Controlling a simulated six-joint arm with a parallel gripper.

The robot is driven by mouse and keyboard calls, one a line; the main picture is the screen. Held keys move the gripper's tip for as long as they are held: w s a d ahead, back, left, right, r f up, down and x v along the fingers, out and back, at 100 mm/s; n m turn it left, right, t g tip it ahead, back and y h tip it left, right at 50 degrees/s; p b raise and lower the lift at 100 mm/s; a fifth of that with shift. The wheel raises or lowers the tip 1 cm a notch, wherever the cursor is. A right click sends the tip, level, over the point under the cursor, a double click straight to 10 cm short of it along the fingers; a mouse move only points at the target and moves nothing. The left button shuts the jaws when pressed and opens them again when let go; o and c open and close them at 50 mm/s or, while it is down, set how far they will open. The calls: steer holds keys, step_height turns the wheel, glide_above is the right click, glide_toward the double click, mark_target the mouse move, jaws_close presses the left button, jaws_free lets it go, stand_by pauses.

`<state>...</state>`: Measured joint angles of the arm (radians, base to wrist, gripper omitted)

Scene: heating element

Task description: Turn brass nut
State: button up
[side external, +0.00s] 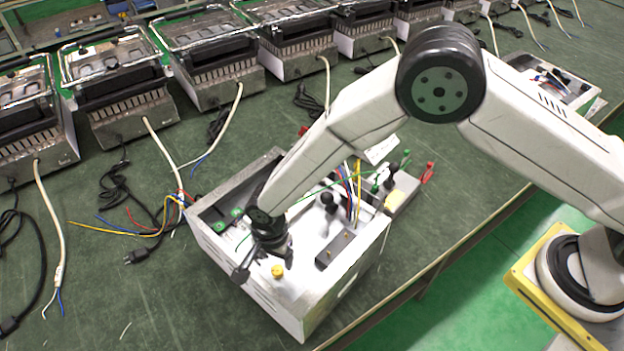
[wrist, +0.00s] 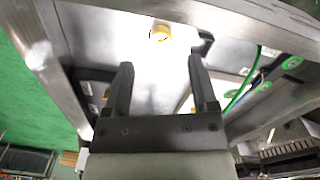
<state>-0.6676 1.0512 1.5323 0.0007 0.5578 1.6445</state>
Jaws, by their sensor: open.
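The brass nut (side external: 278,271) is a small yellow-gold knob on the pale panel inside the open metal box (side external: 342,290). In the wrist view the nut (wrist: 160,34) sits near the top, beyond the fingertips and roughly centred between them. My gripper (side external: 264,262) is inside the box area, close to the nut. In the wrist view its two dark fingers (wrist: 161,66) are spread, with nothing between them. The nut is apart from both fingers in that view. Another yellowish part shows partly behind the right finger; I cannot tell what it is.
The box walls surround my gripper closely. Coloured wires (side external: 350,190) and a dark block (side external: 335,250) are inside the box, to the right of my gripper. Loose wires (side external: 150,232) lie left of it. Several heater units (side external: 125,100) line the back.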

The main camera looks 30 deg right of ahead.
mark_target(277, 270)
steer(key=shift+f, duration=2.15)
steer(key=shift+c, duration=0.2)
jaws_close()
